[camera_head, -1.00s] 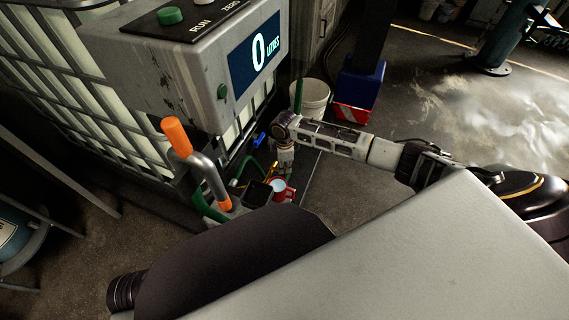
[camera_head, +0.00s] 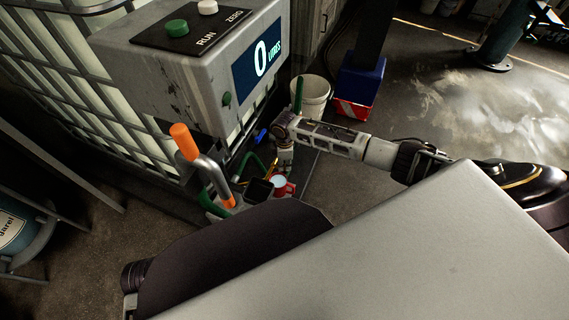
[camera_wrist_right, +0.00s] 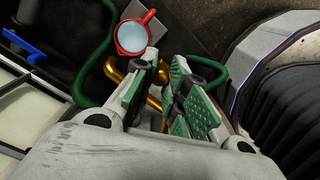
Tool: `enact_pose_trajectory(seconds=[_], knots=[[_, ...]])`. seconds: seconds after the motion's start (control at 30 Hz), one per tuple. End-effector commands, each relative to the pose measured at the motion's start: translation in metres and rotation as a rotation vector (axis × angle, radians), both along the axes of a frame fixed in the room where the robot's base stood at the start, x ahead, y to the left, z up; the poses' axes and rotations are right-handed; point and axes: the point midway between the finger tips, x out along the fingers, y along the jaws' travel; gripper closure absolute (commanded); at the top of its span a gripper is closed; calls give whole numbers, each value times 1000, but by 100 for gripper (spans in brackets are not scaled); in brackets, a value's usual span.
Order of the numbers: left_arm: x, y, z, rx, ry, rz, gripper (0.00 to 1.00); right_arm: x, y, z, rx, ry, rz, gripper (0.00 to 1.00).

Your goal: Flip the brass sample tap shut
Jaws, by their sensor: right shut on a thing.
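The brass sample tap (camera_wrist_right: 154,101) shows in the right wrist view as gold-coloured pipework behind and between my green-padded fingers. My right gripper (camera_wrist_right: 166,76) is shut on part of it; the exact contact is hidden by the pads. In the head view my right gripper (camera_head: 284,165) points down below the display box, and the tap is too hidden there to make out. A red-rimmed cup (camera_wrist_right: 132,37) stands just beyond the fingertips; it also shows in the head view (camera_head: 279,184). My left gripper is out of view.
The grey display box (camera_head: 185,80) reading 0 litres overhangs at the left. An orange-gripped lever (camera_head: 205,165) rises in front of it. A green hose (camera_wrist_right: 92,75) and a blue handle (camera_wrist_right: 24,46) lie near the gripper. A white bucket (camera_head: 312,96) stands behind; open floor is to the right.

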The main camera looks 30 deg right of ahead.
Motion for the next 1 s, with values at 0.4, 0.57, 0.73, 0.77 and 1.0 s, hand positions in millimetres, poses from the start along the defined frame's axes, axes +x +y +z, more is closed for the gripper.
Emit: enact_pose_trajectory(seconds=[0.4, 0.57, 0.73, 0.77, 1.0], knots=[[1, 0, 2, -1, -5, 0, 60, -1, 0, 0, -1, 1, 1, 61], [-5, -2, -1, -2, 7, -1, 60, 0, 0, 1, 0, 1, 1, 61], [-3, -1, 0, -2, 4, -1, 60, 0, 0, 7, 0, 0, 1, 61], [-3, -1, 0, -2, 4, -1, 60, 0, 0, 9, 1, 0, 1, 61], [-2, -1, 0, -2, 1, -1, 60, 0, 0, 36, 0, -1, 1, 61]])
